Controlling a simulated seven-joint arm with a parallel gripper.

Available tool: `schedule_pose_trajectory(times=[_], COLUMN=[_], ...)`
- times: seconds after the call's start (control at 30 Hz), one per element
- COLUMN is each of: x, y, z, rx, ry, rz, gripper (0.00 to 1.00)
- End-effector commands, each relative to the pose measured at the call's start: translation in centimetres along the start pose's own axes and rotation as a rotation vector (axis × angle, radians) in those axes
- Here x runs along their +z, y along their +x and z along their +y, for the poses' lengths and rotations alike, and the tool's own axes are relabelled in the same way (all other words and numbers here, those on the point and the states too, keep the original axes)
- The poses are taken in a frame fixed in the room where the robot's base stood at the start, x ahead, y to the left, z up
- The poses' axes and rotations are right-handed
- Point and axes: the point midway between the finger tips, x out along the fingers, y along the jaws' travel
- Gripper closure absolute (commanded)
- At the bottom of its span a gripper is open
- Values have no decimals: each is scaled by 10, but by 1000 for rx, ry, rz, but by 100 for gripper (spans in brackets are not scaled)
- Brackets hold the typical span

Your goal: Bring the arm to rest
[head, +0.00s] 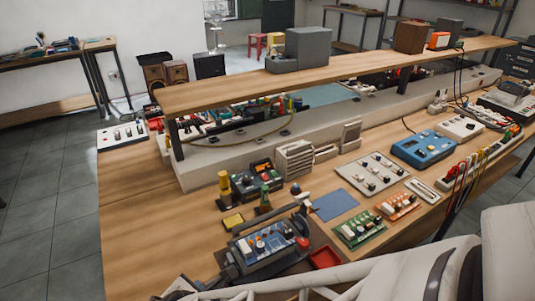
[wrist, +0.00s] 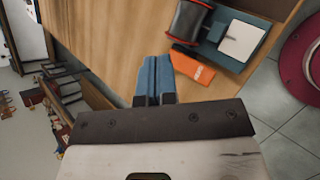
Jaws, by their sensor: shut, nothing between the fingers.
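My gripper (wrist: 154,62) shows in the wrist view, pointing away from the camera. Its two blue fingers lie side by side, shut, with nothing between them. Below the fingers in that view is a wooden surface (wrist: 100,35). How far the fingertips are above it is hard to tell. In the head view, my white arm (head: 385,270) crosses the bottom right, in front of the workbench (head: 140,205). I cannot make out the fingertips in the head view.
An orange item (wrist: 192,68) lies close right of the fingers, with a blue piece bearing a white square (wrist: 243,40) beyond. A dark red round object (wrist: 305,50) is far right. The bench holds a blue meter (head: 425,148), circuit boards and a raised shelf (head: 350,68).

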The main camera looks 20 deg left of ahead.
Motion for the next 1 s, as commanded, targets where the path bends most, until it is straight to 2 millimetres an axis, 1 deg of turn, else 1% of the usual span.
schedule_pose_trajectory(times=[0.17,0.27,0.37,0.47,0.63,1.0], x=[4,11,24,42,78,155], y=[0,1,2,3,3,-5], z=[0,-2,-4,-8,-17,-48], rx=[-5,-17,-36,-62,-118,-241], ry=[12,38,83,146,284,603], rz=[-4,-13,-27,-46,-89,-186], gripper=[100,100,100,100,100,100])
